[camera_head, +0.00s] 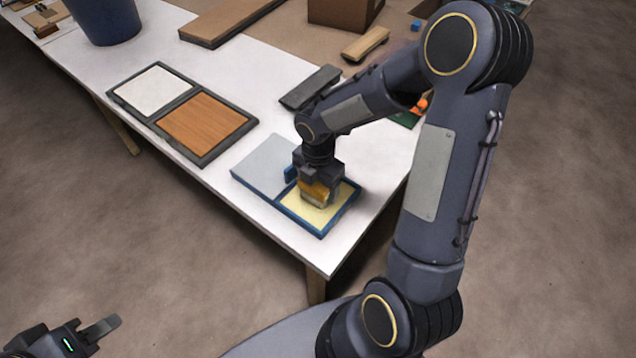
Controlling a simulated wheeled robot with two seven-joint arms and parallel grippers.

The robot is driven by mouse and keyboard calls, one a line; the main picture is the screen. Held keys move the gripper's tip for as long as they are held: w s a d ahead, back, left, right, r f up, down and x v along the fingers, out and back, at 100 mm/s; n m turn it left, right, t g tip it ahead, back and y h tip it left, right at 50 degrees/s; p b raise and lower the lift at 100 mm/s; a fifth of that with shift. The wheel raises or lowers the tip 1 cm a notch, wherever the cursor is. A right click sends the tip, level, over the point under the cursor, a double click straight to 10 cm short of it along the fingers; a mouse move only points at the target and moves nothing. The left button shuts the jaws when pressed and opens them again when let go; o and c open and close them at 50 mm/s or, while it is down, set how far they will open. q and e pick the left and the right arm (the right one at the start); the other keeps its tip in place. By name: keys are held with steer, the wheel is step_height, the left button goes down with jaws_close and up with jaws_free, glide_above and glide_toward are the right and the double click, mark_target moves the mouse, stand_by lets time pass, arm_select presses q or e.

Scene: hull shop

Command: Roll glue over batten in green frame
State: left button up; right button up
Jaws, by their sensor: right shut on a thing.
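My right gripper (316,180) points down over the blue-framed tray (322,235) near the table's front corner. It is shut on a small orange-brown tool with a pale lower part (318,197), which is at or just above the pale yellow half of the tray; contact is not clear. The tray's other half is a plain light grey panel. A bit of green (407,119), perhaps the green frame, shows behind my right arm with an orange thing (421,104) by it; most is hidden and no batten can be made out there. My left gripper (100,329) is low at the left, away from the table; its opening is unclear.
A dark frame (152,122) with a white panel and a brown wooden panel lies left on the white table. A dark grey slab (310,87), a wooden block (365,43), a long board (225,18), a brown box (343,10) and a blue bin (105,20) stand further back.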

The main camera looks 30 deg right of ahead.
steer(key=shift+r+p, duration=2.85)
steer(key=shift+r, duration=0.65)
steer(key=shift+f, duration=0.1)
